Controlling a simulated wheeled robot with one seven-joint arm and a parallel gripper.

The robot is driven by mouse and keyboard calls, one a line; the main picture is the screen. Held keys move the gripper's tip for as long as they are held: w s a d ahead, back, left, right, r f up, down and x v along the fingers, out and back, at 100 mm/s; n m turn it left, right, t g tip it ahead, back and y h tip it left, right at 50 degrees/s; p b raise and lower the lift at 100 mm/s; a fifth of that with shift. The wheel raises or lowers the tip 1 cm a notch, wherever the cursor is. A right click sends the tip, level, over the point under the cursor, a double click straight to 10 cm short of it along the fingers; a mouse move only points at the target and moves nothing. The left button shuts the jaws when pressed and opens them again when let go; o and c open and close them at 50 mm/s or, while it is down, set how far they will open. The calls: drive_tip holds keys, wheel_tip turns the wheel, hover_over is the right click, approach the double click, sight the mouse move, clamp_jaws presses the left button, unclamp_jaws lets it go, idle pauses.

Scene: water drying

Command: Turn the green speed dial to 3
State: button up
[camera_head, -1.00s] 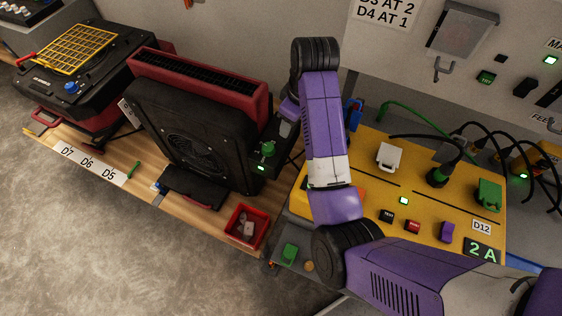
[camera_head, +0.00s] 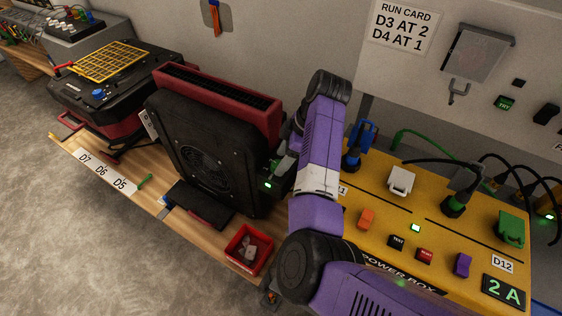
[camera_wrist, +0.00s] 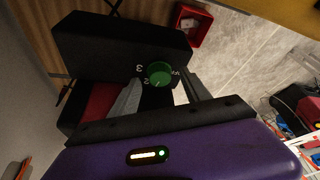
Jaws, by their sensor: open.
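The green speed dial (camera_wrist: 160,72) sits on the dark control box (camera_wrist: 110,45) of the fan unit (camera_head: 205,150). Pale marks stand around it; a 3 and a 2 show to its left and lower left in the wrist view. I cannot tell which mark its pointer is at. My gripper (camera_wrist: 162,78) is open, its two grey fingers reaching to either side of the dial. I cannot tell whether they touch it. In the head view, the dial (camera_head: 275,164) is partly hidden by my gripper (camera_head: 283,158), above a lit green lamp (camera_head: 267,184).
A yellow power box (camera_head: 390,235) with switches, plugs and cables stands right of the fan. A red bin (camera_head: 246,250) with small parts sits at the bench's front edge. A run card (camera_head: 402,24) on the wall reads D3 at 2, D4 at 1.

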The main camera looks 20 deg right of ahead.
drive_tip(key=shift+x, duration=0.8)
clamp_jaws()
